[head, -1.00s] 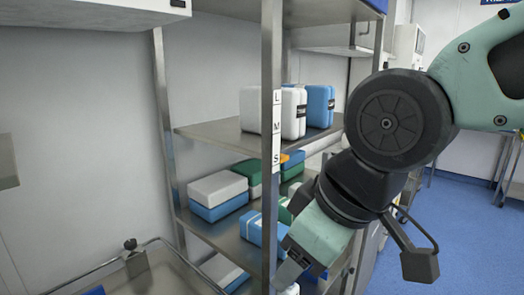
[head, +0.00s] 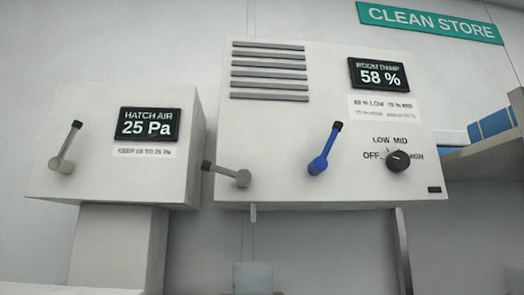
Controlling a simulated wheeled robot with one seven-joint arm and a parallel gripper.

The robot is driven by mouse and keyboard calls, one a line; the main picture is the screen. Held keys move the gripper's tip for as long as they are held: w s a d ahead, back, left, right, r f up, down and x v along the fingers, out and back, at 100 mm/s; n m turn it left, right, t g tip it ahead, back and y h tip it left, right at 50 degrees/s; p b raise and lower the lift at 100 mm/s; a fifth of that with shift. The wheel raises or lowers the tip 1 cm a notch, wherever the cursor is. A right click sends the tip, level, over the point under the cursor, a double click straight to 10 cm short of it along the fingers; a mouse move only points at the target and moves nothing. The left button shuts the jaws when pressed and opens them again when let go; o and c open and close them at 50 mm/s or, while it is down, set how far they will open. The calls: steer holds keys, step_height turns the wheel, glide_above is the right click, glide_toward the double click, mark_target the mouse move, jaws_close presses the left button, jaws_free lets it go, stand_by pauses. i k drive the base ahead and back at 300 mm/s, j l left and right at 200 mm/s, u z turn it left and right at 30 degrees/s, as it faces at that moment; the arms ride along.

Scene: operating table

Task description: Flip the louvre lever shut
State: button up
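A large white wall box (head: 320,120) fills the middle of the head view, with several grey louvre slats (head: 268,72) at its upper left. Below the slats, a grey lever with a dark tip (head: 228,173) points left, nearly level. To its right, a blue lever with a black tip (head: 323,150) points up, leaning slightly right. I see no label telling which is the louvre lever. A smaller white box (head: 90,105) at left carries another grey lever (head: 67,147), pointing up and leaning right. My gripper is out of view.
A display reading ROOM DAMP 58 % (head: 380,74) sits above a black dial (head: 398,161) marked OFF, LOW, MID, HIGH. The left box's display reads HATCH AIR 25 Pa (head: 149,124). A shelf with blue items (head: 492,123) stands at far right, under a CLEAN STORE sign (head: 430,22).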

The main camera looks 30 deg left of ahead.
mark_target(319, 164)
steer(key=u, duration=0.85)
